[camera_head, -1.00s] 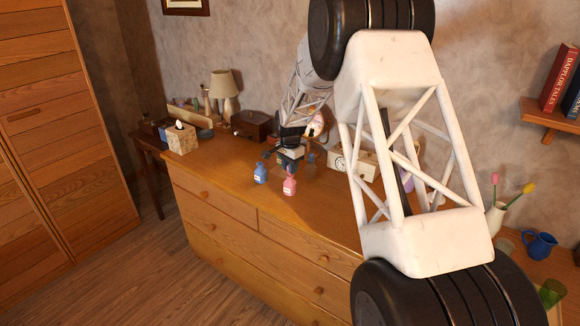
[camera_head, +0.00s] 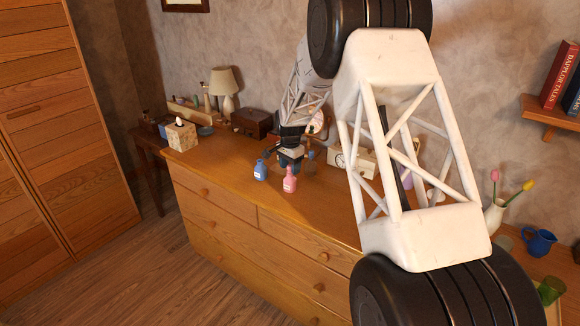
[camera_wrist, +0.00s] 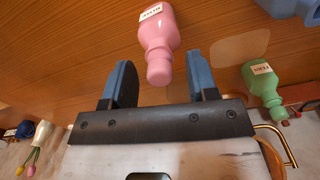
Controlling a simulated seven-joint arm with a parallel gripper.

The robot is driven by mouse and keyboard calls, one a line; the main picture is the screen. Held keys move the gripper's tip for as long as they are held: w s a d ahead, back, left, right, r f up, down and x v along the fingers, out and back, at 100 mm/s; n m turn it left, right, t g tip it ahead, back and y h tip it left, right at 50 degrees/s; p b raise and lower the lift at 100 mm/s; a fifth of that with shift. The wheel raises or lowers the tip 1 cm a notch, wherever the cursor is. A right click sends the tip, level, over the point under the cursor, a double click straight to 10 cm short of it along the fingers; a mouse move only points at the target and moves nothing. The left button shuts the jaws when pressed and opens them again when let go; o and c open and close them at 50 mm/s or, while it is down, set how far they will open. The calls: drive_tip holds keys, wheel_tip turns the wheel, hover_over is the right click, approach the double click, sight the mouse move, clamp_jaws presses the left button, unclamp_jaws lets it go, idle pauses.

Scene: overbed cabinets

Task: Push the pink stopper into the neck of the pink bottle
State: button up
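The pink bottle (camera_head: 290,183) stands upright on the dresser, near its front edge. It also shows in the wrist view (camera_wrist: 155,35), with a white label and a rounded pink top end (camera_wrist: 160,72). That end looks like the pink stopper at the neck; I cannot tell how deep it sits. My gripper (camera_wrist: 158,62) is open, its two blue fingers apart on either side of the bottle's top end, without visible contact. In the head view my gripper (camera_head: 290,162) is just behind and above the pink bottle.
A blue bottle (camera_head: 261,171) stands left of the pink one. A green bottle (camera_wrist: 262,84) shows at the right in the wrist view. A tissue box (camera_head: 181,134) and a lamp (camera_head: 225,88) are farther left.

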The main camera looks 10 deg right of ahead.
sight(290, 166)
drive_tip(key=shift+r, duration=3.9)
drive_tip(key=shift+r, duration=0.1)
drive_tip(key=shift+s+r, duration=0.25)
drive_tip(key=s+r+n, duration=0.2)
drive_tip(key=s+r, duration=0.3)
drive_tip(key=s, duration=0.5)
drive_tip(key=s+d+r+n+t, duration=0.1)
drive_tip(key=s+r+n, duration=0.1)
drive_tip(key=s+r, duration=0.6)
drive_tip(key=s+r+n, duration=0.2)
drive_tip(key=s+r, duration=0.1)
drive_tip(key=s, duration=0.8)
drive_tip(key=s+d+f+n+t, duration=0.1)
drive_tip(key=s+n, duration=0.3)
drive_tip(key=s, duration=2.5)
drive_tip(key=shift+s+f+n+t, duration=0.3)
drive_tip(key=shift+f+n, duration=0.1)
drive_tip(key=shift+f, duration=0.15)
